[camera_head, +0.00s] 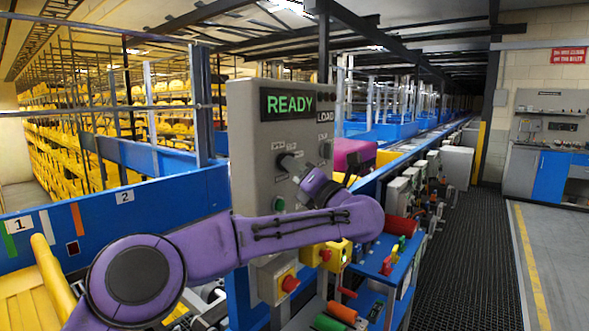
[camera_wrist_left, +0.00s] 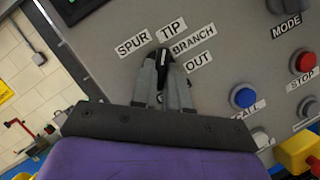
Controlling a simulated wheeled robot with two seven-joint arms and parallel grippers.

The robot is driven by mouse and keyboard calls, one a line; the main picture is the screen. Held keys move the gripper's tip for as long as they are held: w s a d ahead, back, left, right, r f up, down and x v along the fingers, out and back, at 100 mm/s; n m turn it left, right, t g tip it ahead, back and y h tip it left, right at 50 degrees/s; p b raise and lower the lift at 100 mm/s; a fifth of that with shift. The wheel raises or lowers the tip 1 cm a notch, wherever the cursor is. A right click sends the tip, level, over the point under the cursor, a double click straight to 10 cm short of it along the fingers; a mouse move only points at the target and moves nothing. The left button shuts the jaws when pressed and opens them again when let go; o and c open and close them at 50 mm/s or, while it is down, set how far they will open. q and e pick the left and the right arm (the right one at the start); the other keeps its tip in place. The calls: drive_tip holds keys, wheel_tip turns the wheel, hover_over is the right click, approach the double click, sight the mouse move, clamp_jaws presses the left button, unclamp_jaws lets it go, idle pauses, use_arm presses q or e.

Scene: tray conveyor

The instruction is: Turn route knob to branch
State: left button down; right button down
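The grey control panel (camera_head: 246,125) shows a lit READY sign in the head view. In the left wrist view, the black route knob (camera_wrist_left: 163,56) has a white pointer mark and sits below the labels SPUR, TIP, BRANCH (camera_wrist_left: 194,40) and OUT. The mark points up near TIP and BRANCH; I cannot tell exactly which. My left gripper (camera_wrist_left: 162,62) has one grey finger on each side of the knob, closed against it. In the head view, my purple left arm reaches across to the panel, and the left gripper (camera_head: 291,167) is at the knob. My right gripper does not show.
A blue button (camera_wrist_left: 243,96), a red STOP button (camera_wrist_left: 303,62) and a MODE knob (camera_wrist_left: 284,6) are right of the route knob. A dark walkway (camera_head: 465,245) lies clear at right.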

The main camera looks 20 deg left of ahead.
use_arm(q)
drive_tip(key=shift+m, duration=0.4)
drive_tip(key=shift+s+r+m+h+p, duration=0.15)
drive_tip(key=shift+m+h+p, duration=0.7)
drive_tip(key=shift+m, duration=1.15)
drive_tip(key=shift+s+r+m+h+p, duration=0.15)
drive_tip(key=shift+m+h+p, duration=0.7)
drive_tip(key=shift+m, duration=1.15)
drive_tip(key=shift+w, duration=0.1)
drive_tip(key=c, duration=1.1)
unclamp_jaws()
